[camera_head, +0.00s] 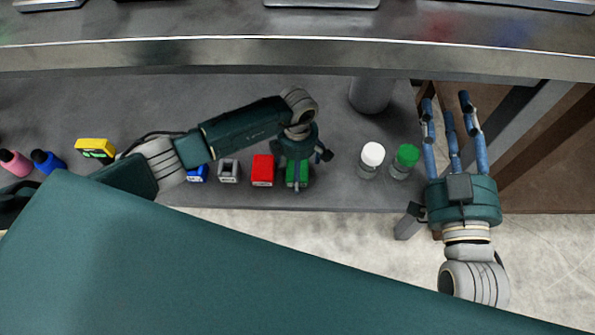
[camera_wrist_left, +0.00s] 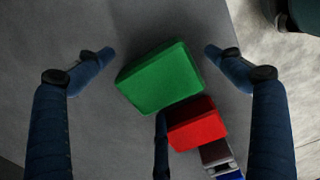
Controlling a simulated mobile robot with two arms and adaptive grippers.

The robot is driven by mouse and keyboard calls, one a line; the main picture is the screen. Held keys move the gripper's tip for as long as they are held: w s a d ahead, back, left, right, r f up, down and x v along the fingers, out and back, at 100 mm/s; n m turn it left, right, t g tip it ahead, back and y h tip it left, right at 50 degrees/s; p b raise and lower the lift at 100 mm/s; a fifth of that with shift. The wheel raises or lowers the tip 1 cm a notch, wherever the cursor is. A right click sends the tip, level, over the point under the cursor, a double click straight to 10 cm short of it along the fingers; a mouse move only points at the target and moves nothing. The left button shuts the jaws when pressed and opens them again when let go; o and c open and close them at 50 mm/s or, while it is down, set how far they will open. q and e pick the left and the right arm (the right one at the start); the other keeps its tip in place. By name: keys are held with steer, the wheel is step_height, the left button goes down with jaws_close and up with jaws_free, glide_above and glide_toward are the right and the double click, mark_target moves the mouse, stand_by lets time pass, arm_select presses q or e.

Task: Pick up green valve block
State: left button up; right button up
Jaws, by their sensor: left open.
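The green valve block (camera_head: 297,179) sits on the grey shelf at the right end of a row of blocks, partly covered by my left gripper (camera_head: 299,162). In the left wrist view the green block (camera_wrist_left: 160,78) lies tilted in the picture between my open left fingers (camera_wrist_left: 160,62). Gaps show between the block and the two side fingertips. The third finger shows below it, near the red block (camera_wrist_left: 197,124). My right gripper (camera_head: 449,112) is open and empty at the right, its fingers straight and apart.
The red block (camera_head: 263,170) stands close left of the green one, then a grey block (camera_head: 229,171) and a blue block (camera_head: 197,172). White-capped (camera_head: 372,160) and green-capped (camera_head: 404,162) bottles stand to the right. A metal-edged upper shelf (camera_head: 200,56) runs along the back.

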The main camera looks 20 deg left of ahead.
arm_select(q)
steer(key=shift+f, duration=0.1)
steer(key=c, duration=2.3)
steer(key=shift+w, duration=0.1)
